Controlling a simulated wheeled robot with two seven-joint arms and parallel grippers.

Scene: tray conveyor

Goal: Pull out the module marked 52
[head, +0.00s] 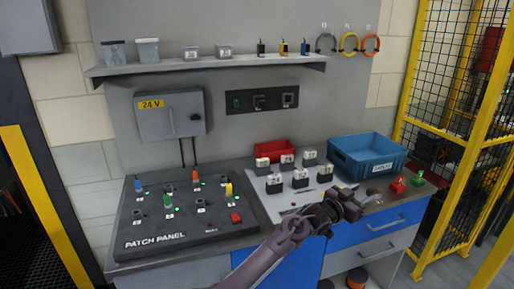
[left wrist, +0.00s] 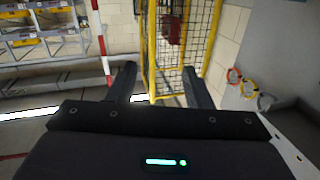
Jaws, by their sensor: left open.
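Several small dark modules with white label tops stand in two rows on a light plate on the bench: front-row ones at left (head: 274,185), middle (head: 300,179) and right (head: 325,174), back-row ones behind (head: 262,168) (head: 287,162) (head: 309,158). Their numbers are too small to read surely, so I cannot tell which is 52. My left gripper (head: 374,197) is right of and in front of the modules, pointing right, away from them. In the left wrist view my gripper (left wrist: 160,80) is open and empty, its fingers apart. My right gripper does not show.
A blue bin (head: 345,143) and a red bin (head: 262,150) stand behind the modules. The patch panel (head: 142,228) with coloured plugs is at left. Red (head: 397,187) and green (head: 418,179) items sit at the bench's right end. A yellow-framed mesh fence (head: 436,133) stands at right.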

